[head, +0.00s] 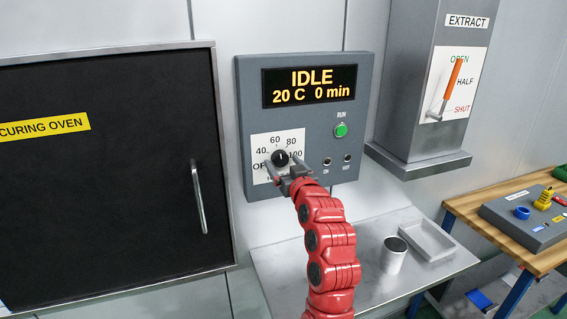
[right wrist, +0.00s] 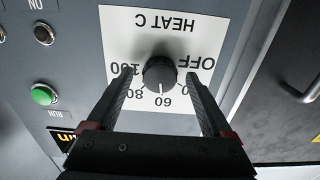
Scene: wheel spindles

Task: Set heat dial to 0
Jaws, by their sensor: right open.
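The heat dial is a round black knob (head: 280,158) on a white scale plate (head: 259,145) on the grey control panel. In the right wrist view the knob (right wrist: 159,73) shows upside down, its white mark pointing at about 60. The scale reads OFF, 40, 60, 80 and 100; the 40 is partly hidden by a finger there. My right gripper (head: 283,166) is open at the dial. In the right wrist view its fingers (right wrist: 160,78) lie on either side of the knob, with gaps between. My left gripper is not in view.
The display (head: 310,85) reads IDLE, 20 C, 0 min. A green RUN button (head: 341,130) and two small sockets or buttons are right of the dial. The oven door handle (head: 199,197) is to the left. A white cup (head: 393,256) and tray (head: 428,239) stand on the shelf below.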

